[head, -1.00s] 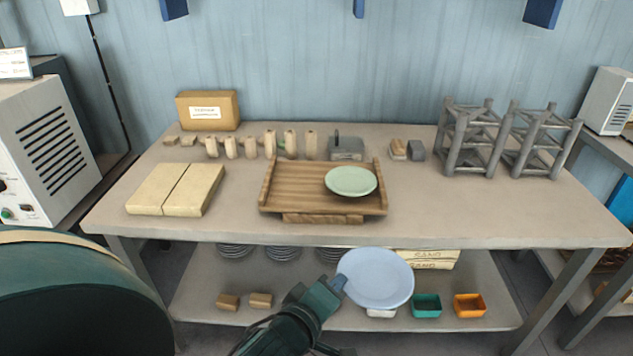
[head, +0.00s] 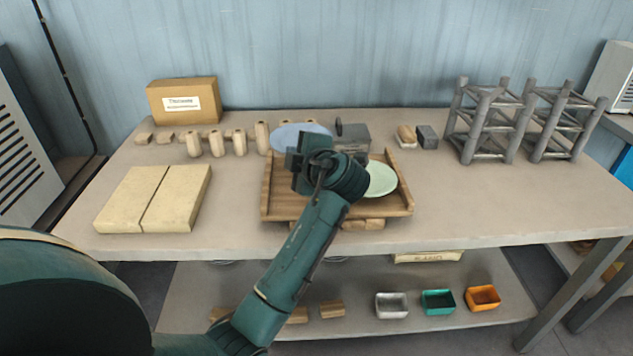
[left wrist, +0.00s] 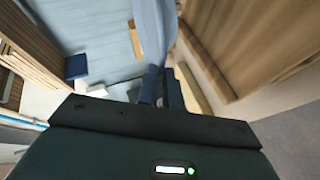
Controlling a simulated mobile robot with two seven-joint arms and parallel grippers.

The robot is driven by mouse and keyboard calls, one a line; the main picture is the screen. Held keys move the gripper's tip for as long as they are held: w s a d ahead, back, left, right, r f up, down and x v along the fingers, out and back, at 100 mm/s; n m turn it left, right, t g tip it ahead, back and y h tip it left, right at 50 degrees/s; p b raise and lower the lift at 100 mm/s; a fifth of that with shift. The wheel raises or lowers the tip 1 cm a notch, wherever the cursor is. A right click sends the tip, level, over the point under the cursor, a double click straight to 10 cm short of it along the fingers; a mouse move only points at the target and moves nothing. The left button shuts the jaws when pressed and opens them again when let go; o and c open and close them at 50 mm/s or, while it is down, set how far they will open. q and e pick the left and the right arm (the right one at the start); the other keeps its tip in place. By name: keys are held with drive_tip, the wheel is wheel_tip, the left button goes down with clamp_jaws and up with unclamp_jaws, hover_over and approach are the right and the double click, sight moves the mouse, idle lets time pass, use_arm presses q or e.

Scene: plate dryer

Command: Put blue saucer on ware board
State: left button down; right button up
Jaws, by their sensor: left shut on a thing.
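The blue saucer (head: 303,133) is held by my left gripper (head: 305,150), above the back left part of the wooden ware board (head: 277,196). Its near part is hidden behind my gripper and wrist. In the left wrist view the saucer (left wrist: 152,30) shows edge-on, rising from the shut fingers. A green saucer (head: 381,180) lies on the right half of the board, partly covered by my arm. I cannot tell whether the blue saucer touches the board. My right gripper is not in view.
Several small beige pieces (head: 217,143) and a grey block (head: 352,140) stand behind the board. Two cream slabs (head: 152,198) lie to its left. Grey racks (head: 487,125) stand at the right.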

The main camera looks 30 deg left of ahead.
use_arm(q)
wheel_tip(320, 180, down, 5)
drive_tip(key=shift+s+f, duration=0.1)
wheel_tip(320, 180, down, 4)
drive_tip(key=shift+r+p, duration=0.2)
drive_tip(key=shift+p, duration=0.15)
drive_tip(key=c, duration=2)
unclamp_jaws()
drive_tip(key=shift+f, duration=0.1)
drive_tip(key=o, duration=0.4)
drive_tip(key=shift+o, duration=0.2)
